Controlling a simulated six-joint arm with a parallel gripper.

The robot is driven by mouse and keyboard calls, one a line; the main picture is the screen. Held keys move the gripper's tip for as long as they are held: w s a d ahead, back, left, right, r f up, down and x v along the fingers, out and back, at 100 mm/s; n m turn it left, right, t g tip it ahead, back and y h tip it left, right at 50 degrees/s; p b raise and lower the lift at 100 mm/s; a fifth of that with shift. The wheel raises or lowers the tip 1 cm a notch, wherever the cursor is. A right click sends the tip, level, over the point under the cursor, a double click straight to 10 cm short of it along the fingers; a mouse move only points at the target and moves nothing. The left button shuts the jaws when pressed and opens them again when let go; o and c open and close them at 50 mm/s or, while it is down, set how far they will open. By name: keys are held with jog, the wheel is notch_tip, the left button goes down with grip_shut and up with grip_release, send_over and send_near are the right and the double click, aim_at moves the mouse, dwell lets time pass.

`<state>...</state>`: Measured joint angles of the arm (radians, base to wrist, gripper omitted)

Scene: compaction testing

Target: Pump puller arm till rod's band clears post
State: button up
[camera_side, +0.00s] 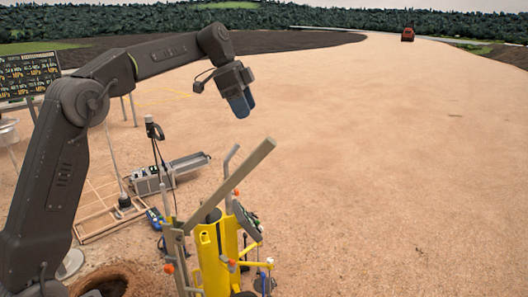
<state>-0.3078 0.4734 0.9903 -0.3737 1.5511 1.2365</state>
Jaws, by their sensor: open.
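My gripper (241,107), with blue fingers pointing down, hangs in the air above and left of the puller arm's upper end. It is empty and touches nothing. The puller arm (238,178) is a long, straight grey-brown bar, tilted with its upper end to the right. Its lower end is by a yellow upright frame (208,246). Thin grey rods stand around the frame, one with a bent top (230,160). Small orange pieces show at several spots; I cannot tell which is the rod's band or how it sits against the post.
A grey instrument case (153,180) and a grey cylinder (190,163) lie behind the frame. A wooden frame (95,222) is on the ground at left, a dark hole (108,283) at lower left. A display board (30,76) stands far left. Open dirt lies right.

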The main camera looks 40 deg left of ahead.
aim_at(261, 144)
jog(key=x, duration=1.3)
jog(key=shift+s, duration=0.15)
jog(key=shift+c, duration=0.4)
grip_shut()
